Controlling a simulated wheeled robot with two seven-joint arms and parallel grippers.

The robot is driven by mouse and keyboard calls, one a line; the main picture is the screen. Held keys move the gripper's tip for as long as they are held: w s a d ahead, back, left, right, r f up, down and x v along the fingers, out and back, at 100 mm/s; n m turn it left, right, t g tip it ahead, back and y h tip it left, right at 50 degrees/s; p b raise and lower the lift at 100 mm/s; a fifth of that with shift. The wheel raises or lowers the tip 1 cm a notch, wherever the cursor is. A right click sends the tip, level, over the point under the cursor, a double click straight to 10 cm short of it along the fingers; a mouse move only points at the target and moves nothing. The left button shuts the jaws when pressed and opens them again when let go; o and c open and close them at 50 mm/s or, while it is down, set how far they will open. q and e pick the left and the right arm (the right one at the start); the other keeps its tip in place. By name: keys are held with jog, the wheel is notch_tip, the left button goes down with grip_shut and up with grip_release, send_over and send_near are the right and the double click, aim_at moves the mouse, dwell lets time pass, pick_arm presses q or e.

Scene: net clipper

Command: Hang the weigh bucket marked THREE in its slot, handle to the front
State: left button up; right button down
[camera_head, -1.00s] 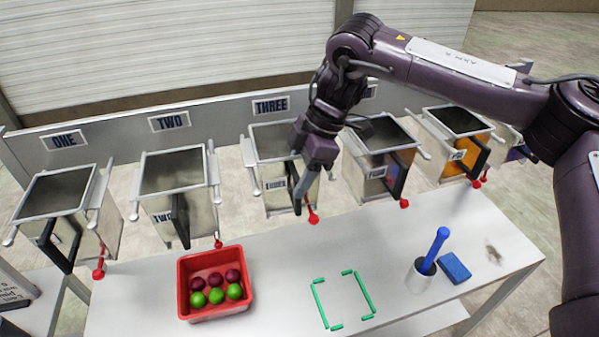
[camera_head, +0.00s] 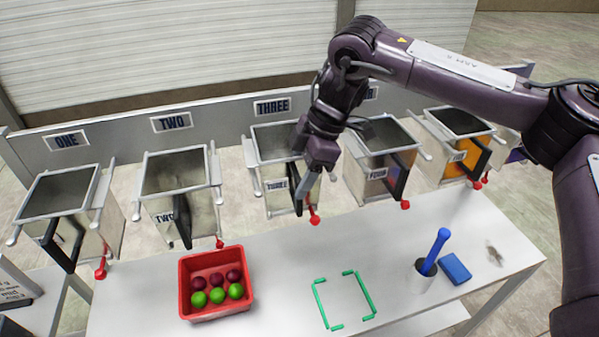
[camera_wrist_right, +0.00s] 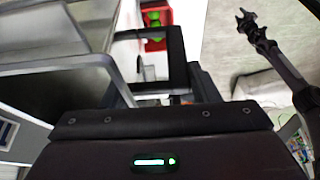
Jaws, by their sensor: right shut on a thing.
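The weigh bucket marked THREE (camera_head: 278,184) is a pale metal box with an open top. It sits upright between the rails under the THREE sign (camera_head: 272,107), its black handle (camera_head: 297,187) to the front; the handle also shows in the right wrist view (camera_wrist_right: 176,45). My right gripper (camera_head: 307,197) points down at the handle and is shut on it; its own wrist hides part of the bucket's right side. The contact between the jaws and the handle is hidden in the wrist view. A dark arm, apparently my left with its gripper (camera_wrist_right: 244,18), shows in the right wrist view, its jaws too small to read.
Buckets TWO (camera_head: 168,218) and FOUR (camera_head: 377,175) hang close on either side. Red knobs, one being (camera_head: 314,219), stick out in front.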

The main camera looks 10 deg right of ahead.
jog(key=shift+f+b, duration=0.6)
jog(key=shift+f, duration=0.6)
dwell(0.3)
jog(key=c, duration=0.8)
grip_release()
jog(key=o, duration=0.4)
jog(key=shift+c, duration=0.2)
jog(key=shift+f, duration=0.1)
